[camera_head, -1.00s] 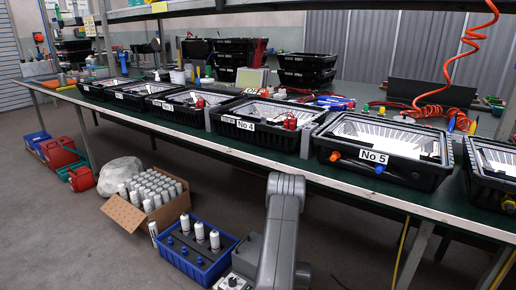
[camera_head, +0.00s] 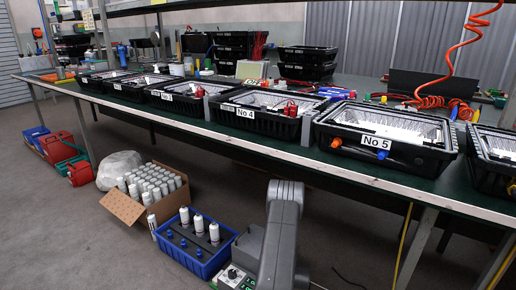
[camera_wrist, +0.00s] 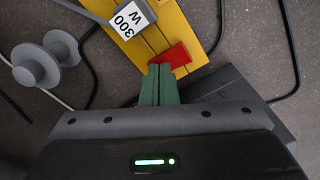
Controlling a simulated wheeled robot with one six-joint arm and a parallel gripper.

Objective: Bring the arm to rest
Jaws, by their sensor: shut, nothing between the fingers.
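My gripper (camera_wrist: 160,72) shows in the wrist view as two green fingers, shut against each other with nothing between them. Its tips are close to a small red block (camera_wrist: 177,55) on a yellow piece (camera_wrist: 187,25); I cannot tell whether they touch. My grey arm (camera_head: 280,232) stands folded upright at the lower middle of the head view, in front of the bench. The gripper itself does not show in the head view.
A long green-topped bench (camera_head: 205,126) carries a row of black floodlight housings, including No 5 (camera_head: 432,156). Under it are a blue crate (camera_head: 207,268) with white bottles and a cardboard box (camera_head: 125,208). A white "300 W" label (camera_wrist: 131,19) shows in the wrist view. Grey floor is free at left.

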